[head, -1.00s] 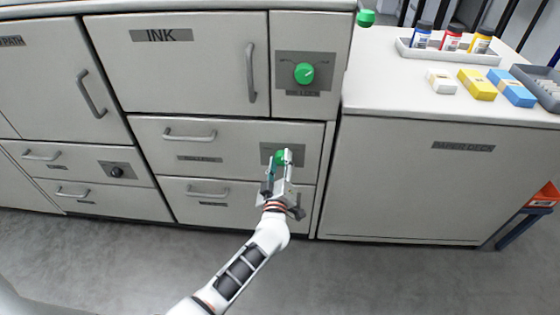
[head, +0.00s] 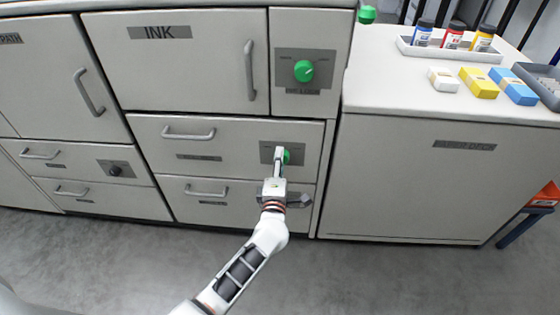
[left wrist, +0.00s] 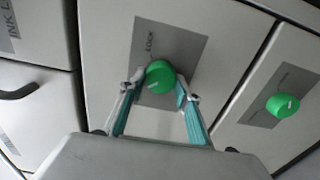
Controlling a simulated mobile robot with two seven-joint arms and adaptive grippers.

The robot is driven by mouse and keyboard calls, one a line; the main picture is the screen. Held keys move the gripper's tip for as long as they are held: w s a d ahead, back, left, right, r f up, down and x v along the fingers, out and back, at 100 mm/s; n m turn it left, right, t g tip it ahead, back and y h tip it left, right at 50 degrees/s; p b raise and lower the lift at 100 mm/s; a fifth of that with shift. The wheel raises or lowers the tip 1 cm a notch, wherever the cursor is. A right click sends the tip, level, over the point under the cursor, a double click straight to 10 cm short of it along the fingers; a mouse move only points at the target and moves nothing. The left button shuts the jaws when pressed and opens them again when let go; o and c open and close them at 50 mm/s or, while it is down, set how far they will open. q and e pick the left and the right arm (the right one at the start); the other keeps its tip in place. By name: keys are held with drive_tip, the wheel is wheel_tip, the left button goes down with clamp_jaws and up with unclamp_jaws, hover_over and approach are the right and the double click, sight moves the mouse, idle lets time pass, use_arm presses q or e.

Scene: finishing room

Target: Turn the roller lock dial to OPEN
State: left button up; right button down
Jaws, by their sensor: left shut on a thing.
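A green round dial (head: 287,157) sits on a grey plate (head: 266,148) at the right end of the middle drawer front in the head view. My left gripper (head: 279,153) is at this dial, seen nearly edge-on, and hides part of it. In the left wrist view the dial (left wrist: 159,73) sits between the two fingertips of my left gripper (left wrist: 160,86), which is shut on it. The plate (left wrist: 180,45) reads LOCK above the dial. A white pointer mark shows on the dial's lower left. My right gripper is not in view.
A second green dial (head: 304,71) is on the small panel above. The INK door (head: 180,75) and several drawers with bar handles are shut. To the right, a counter (head: 400,85) holds a tray (head: 450,52) of bottles and small boxes. The floor in front is clear.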

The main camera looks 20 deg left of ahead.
use_arm(q)
drive_tip(key=shift+f+n, duration=0.15)
drive_tip(key=shift+n, duration=0.75)
drive_tip(key=o, duration=1.1)
drive_tip(key=shift+s, duration=0.1)
drive_tip(key=v, duration=1.1)
drive_tip(key=shift+s+d, duration=0.2)
drive_tip(key=shift+s, duration=0.15)
drive_tip(key=shift+s, duration=0.1)
